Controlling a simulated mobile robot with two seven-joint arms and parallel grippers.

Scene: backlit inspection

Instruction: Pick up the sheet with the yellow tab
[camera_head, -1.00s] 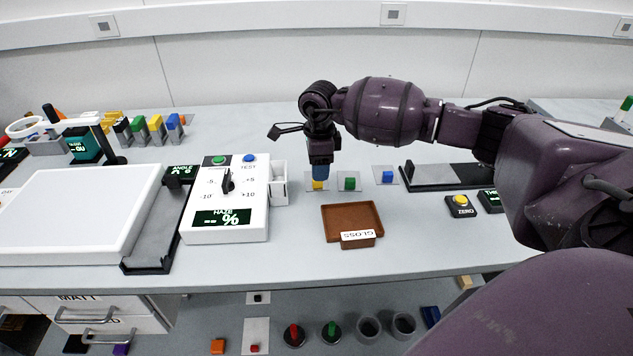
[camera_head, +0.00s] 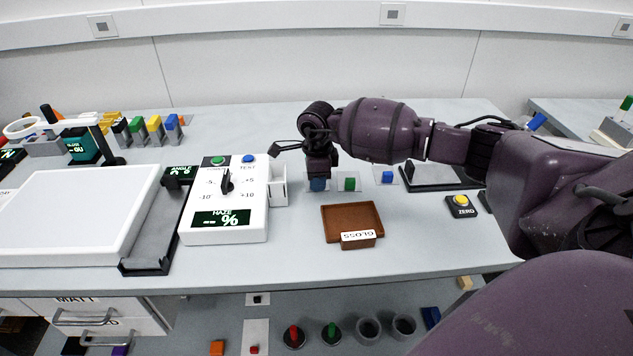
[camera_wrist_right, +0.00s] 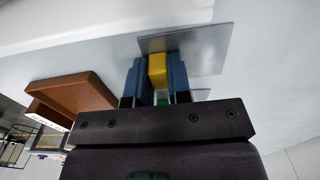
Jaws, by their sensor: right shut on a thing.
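The sheet with the yellow tab (camera_wrist_right: 205,45) shows in the right wrist view as a thin grey plate. Its yellow tab (camera_wrist_right: 157,66) stands between the two blue fingers of my right gripper (camera_wrist_right: 157,78), which is shut on it. In the head view my right gripper (camera_head: 318,184) is low over the table, and it hides the yellow tab. I cannot tell whether the sheet is touching the table. My left gripper is not in view.
Sheets with a green tab (camera_head: 350,184) and a blue tab (camera_head: 388,177) lie just to the right. A brown tray (camera_head: 333,233) labelled GLOSS is in front. The white haze meter (camera_head: 255,229) stands to the left. Table between tray and front edge is clear.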

